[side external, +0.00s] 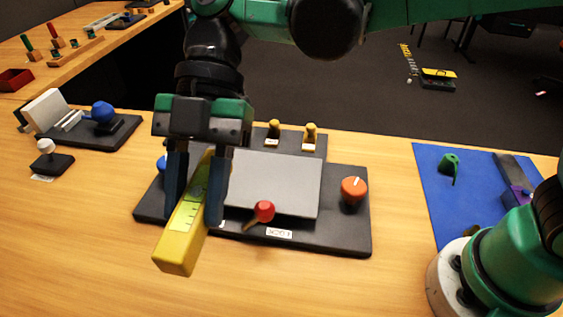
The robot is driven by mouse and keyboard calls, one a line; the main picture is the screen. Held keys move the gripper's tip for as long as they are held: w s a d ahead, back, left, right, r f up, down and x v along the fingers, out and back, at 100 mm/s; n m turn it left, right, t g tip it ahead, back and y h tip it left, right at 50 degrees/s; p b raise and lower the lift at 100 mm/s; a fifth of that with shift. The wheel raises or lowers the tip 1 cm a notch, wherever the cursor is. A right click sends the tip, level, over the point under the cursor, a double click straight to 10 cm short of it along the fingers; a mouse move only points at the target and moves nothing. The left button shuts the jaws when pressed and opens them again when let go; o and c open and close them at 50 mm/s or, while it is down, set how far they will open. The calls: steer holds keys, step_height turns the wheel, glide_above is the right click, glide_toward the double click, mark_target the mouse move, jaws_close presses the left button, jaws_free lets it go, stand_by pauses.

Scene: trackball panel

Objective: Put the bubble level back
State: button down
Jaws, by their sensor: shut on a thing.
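The bubble level is a yellow bar (180,240) with a pale scale strip along its side. My gripper (193,215) is shut on it, one dark finger on each side. The level slants, its near end low and to the left, its far end partly hidden behind the fingers. It is in front of the left part of the dark control panel (340,237). I cannot tell whether its near end touches the table. The panel carries a grey plate (275,183), a red-knobbed lever (264,210), an orange knob (354,190) and two yellow toggles (311,134). A blue ball (161,164) shows partly behind my gripper.
A dark board with a blue ball (103,112) and a small white-knobbed joystick (47,150) stand at the left. A blue mat (435,187) with a green piece (449,165) lies at the right, beside my base. The wooden table (320,285) is clear in front.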

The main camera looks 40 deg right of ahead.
step_height(320, 180, down, 16)
steer(key=shift+r, duration=0.25)
steer(key=shift+f, duration=0.1)
steer(key=shift+f, duration=0.5)
steer(key=c, duration=0.5)
jaws_free()
steer(key=shift+c, duration=0.2)
